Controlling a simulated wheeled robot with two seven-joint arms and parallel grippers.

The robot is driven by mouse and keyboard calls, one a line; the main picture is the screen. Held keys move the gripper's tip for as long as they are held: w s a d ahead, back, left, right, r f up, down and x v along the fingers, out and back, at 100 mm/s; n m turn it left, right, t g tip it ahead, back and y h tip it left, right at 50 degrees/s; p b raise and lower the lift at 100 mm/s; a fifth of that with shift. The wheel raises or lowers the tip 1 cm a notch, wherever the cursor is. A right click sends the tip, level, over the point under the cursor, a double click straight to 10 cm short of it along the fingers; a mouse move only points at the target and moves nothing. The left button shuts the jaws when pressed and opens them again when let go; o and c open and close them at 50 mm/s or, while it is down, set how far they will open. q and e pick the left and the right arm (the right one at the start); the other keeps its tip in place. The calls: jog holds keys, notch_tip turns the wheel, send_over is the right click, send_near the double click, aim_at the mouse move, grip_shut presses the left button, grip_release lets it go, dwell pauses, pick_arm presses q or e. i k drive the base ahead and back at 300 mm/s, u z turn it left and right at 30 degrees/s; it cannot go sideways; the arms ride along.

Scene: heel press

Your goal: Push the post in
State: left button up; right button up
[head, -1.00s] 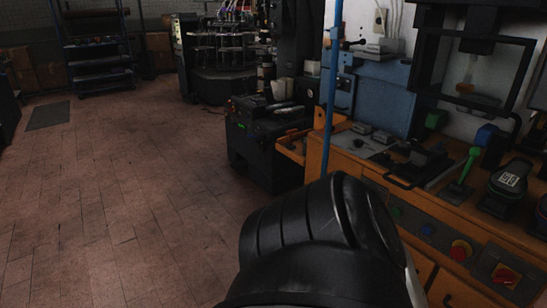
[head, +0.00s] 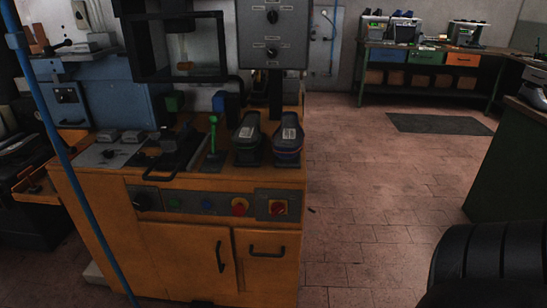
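An orange heel-press cabinet (head: 186,245) stands left of centre. A green upright post with a knob (head: 213,134) rises from its top, left of two dark shoe-shaped forms (head: 249,137). I cannot tell surely whether this is the task's post. A black-handled plate (head: 168,160) lies to its left. The press's grey control box (head: 273,34) hangs above. Neither gripper shows; only a black part of my own arm is at the lower right.
A thin blue pole (head: 70,165) slants in front of the cabinet's left side. A green-sided bench (head: 510,160) stands at the right. A workbench with coloured drawers (head: 425,58) is at the back.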

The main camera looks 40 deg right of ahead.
aim_at(175, 146)
jog(key=z, duration=1)
jog(key=i, duration=1)
